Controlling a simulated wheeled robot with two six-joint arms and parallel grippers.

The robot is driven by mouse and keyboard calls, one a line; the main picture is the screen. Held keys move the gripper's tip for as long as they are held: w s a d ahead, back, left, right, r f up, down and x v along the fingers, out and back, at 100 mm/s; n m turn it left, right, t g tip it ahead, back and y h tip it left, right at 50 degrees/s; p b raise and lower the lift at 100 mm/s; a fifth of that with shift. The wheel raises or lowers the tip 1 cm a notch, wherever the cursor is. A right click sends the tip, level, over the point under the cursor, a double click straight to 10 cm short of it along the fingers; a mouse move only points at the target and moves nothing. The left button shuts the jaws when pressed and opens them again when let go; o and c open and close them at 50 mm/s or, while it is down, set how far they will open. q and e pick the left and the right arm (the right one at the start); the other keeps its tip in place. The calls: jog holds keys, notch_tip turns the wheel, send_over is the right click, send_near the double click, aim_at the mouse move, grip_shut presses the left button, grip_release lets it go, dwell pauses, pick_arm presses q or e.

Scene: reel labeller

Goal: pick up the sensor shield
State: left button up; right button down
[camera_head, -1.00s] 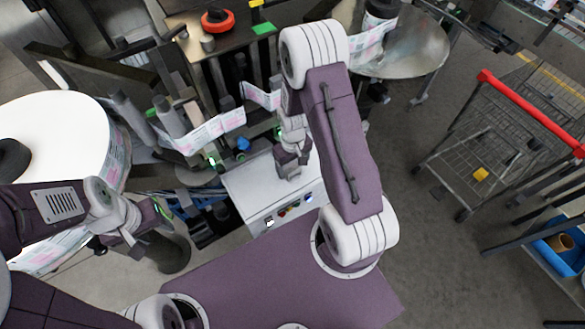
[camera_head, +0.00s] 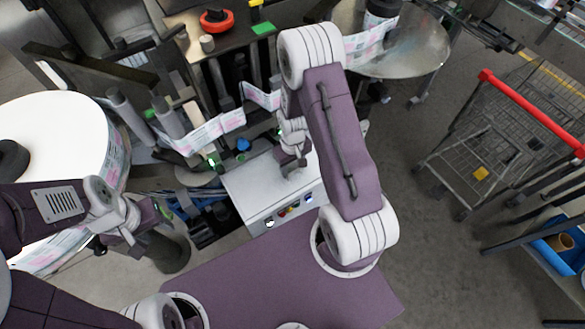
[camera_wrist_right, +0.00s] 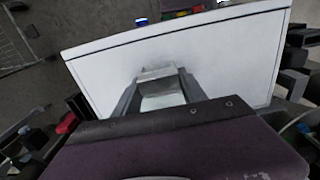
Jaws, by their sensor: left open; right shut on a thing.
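My right gripper (camera_wrist_right: 160,90) is low over the white top of a control box. In the right wrist view its two grey fingers stand on either side of a small pale metallic piece, which I take to be the sensor shield (camera_wrist_right: 161,99), and are shut on it. In the head view my right gripper (camera_head: 292,167) shows at the box top, partly covered by my own arm, and the piece cannot be made out there. My left gripper (camera_head: 163,211) is at the left, beside the large white reel and away from the box; its fingers are small and hard to see.
The white control box (camera_head: 252,197) has coloured buttons on its front. A label web (camera_head: 205,132) runs past rollers just behind it. A large white reel (camera_head: 50,130) is at left, a metal disc (camera_head: 420,50) at back right. A red-handled cart (camera_head: 520,105) stands right on open floor.

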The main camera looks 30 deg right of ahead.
aim_at(295, 168)
jog(key=r, duration=0.2)
jog(key=s+r+b, duration=0.1)
jog(key=r, duration=0.1)
jog(key=shift+d, duration=0.2)
jog(key=s+d+r+b, duration=0.2)
jog(key=s+d+r, duration=0.2)
jog(key=s, duration=0.5)
notch_tip(295, 168, up, 2)
jog(key=shift+s+d+r, duration=0.2)
jog(key=shift+s+d, duration=0.15)
